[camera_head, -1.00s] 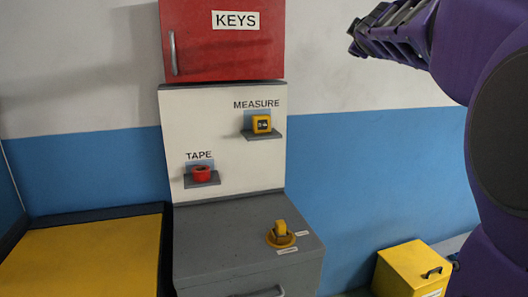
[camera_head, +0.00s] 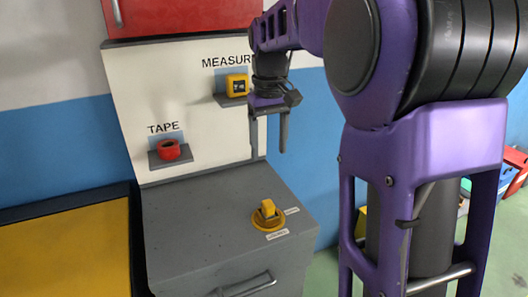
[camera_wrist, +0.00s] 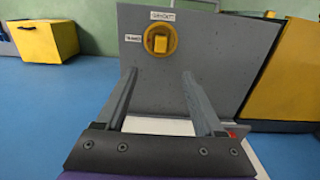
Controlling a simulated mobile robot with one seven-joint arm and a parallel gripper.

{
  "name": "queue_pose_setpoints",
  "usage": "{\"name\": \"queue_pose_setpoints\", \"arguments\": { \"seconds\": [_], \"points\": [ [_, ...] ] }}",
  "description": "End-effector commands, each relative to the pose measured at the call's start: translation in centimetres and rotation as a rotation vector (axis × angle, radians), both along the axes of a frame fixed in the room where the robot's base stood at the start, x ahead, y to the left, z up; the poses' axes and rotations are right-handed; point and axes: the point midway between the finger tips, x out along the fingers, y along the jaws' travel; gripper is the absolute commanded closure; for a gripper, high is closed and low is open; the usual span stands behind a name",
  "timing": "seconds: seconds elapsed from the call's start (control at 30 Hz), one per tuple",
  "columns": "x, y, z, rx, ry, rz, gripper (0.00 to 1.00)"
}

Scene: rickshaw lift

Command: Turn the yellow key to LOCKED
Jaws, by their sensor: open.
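The yellow key (camera_head: 268,209) stands up from a round yellow base on the top of the grey cabinet (camera_head: 190,225). Two small white labels lie beside the base, one at its front and one at its right; their words are too small to read. In the wrist view the key (camera_wrist: 160,43) shows beyond the fingers, with both labels near it. My gripper (camera_head: 268,150) is open and empty, pointing down above and behind the key, apart from it. In the wrist view my gripper (camera_wrist: 157,85) has its two fingers wide apart with nothing between them.
A white back panel holds a red tape roll (camera_head: 168,150) and a yellow measure (camera_head: 237,85) on small shelves. A red cabinet (camera_head: 180,15) hangs above. A yellow-topped surface (camera_head: 65,250) stands at the left. The grey top around the key is clear.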

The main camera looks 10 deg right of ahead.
Motion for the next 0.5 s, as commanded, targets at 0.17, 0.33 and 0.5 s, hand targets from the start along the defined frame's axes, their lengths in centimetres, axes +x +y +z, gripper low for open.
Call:
{"name": "queue_pose_setpoints", "arguments": {
  "seconds": [0.17,0.33,0.5],
  "points": [
    [-0.2,0.1,-2.1,0.004,0.010,0.001,0.30],
    [-0.2,0.1,-5.4,0.002,0.009,0.001,0.30],
    [-0.2,0.1,-8.9,0.002,0.010,0.001,0.30]
  ]
}}
